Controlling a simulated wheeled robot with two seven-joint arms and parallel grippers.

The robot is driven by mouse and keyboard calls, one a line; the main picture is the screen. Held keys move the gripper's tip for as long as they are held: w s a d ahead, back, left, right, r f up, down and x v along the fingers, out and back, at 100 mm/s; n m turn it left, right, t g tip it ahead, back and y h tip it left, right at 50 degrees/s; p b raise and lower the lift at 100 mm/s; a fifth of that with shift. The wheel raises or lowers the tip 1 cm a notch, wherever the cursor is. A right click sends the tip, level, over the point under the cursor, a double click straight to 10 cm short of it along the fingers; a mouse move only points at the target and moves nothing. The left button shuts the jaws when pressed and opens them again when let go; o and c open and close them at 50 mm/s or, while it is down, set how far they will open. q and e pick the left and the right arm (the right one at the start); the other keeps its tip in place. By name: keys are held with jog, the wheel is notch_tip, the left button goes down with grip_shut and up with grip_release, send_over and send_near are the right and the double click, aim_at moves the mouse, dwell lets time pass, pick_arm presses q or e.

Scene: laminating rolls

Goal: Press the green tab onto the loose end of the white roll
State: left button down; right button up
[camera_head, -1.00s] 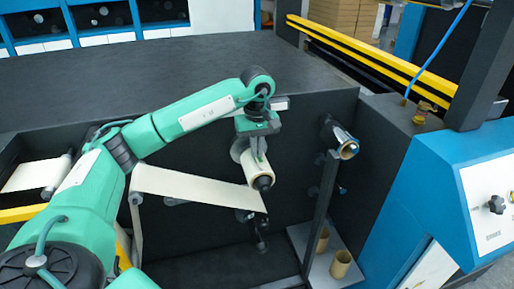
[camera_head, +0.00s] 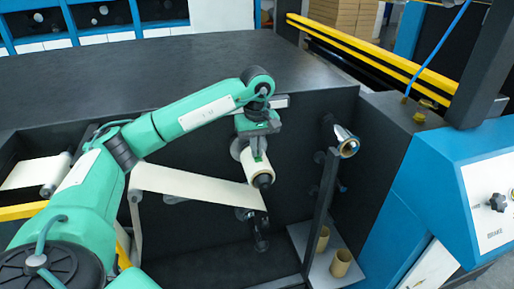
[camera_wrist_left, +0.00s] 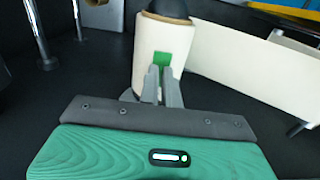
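The white roll (camera_head: 251,171) sits on a dark spindle against the black machine wall; it also shows in the wrist view (camera_wrist_left: 146,42). Its pale sheet (camera_head: 195,186) spans to the left in the head view. The green tab (camera_wrist_left: 162,58) lies against the roll's side, close to its dark end, and shows small in the head view (camera_head: 258,157). My left gripper (camera_wrist_left: 161,70) is at the roll, its two fingers close together and their tips at the tab's lower edge. I cannot tell whether they grip any of the tab. My right gripper is out of view.
A metallic roller (camera_head: 345,143) sticks out to the right of the white roll, by a dark upright plate (camera_head: 322,208). Tan cores (camera_head: 341,263) stand on a grey shelf below. The blue control cabinet (camera_head: 440,200) bounds the right side.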

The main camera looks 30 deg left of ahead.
pick_arm(q)
jog(key=shift+f, duration=0.1)
jog(key=c, duration=1.5)
grip_release()
jog(key=shift+c, duration=0.2)
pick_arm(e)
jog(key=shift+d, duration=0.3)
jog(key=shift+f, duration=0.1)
